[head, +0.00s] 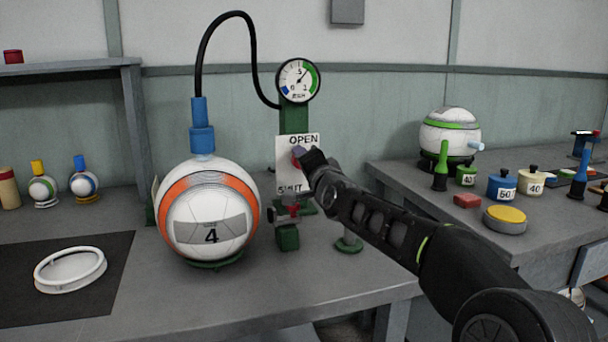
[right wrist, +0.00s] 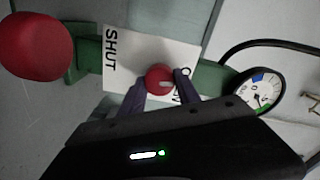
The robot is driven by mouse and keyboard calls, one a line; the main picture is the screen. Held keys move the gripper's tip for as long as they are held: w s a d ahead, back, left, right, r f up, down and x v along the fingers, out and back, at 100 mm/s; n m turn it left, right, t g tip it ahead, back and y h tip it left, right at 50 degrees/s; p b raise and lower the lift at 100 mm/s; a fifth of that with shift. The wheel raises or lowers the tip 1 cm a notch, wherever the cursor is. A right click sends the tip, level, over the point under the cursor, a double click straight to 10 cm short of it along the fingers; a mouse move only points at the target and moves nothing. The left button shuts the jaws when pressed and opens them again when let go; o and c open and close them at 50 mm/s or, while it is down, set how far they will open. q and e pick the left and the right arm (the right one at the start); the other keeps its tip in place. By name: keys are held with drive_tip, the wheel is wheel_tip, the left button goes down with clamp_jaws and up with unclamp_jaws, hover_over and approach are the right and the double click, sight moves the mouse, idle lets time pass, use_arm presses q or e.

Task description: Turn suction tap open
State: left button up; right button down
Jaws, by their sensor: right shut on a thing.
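The suction tap has a red round knob (right wrist: 159,78) in front of a white plate (right wrist: 120,75) marked OPEN at one end and SHUT at the other. The plate is on a green post (head: 294,118), with OPEN at the top. My right gripper (head: 302,156) is shut on the knob. In the right wrist view its dark fingers (right wrist: 160,84) lie either side of the knob, at the OPEN end. The gripper partly hides the word OPEN there, and most of the knob in the head view. My left gripper is not in view.
A round gauge (head: 298,80) tops the post; a black hose (head: 201,62) runs from it to a blue fitting (head: 201,138) on the orange-and-white ball (head: 209,212) marked 4. A white ring (head: 70,284) lies on a dark mat. Weights and a yellow button (head: 505,216) stand right.

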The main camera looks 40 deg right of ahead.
drive_tip(key=shift+f+m+b, duration=0.1)
drive_tip(key=shift+m+b, duration=0.45)
drive_tip(key=shift+m, duration=0.45)
drive_tip(key=c, duration=0.9)
unclamp_jaws()
drive_tip(key=shift+p+v, duration=0.65)
drive_tip(key=shift+v, duration=3.25)
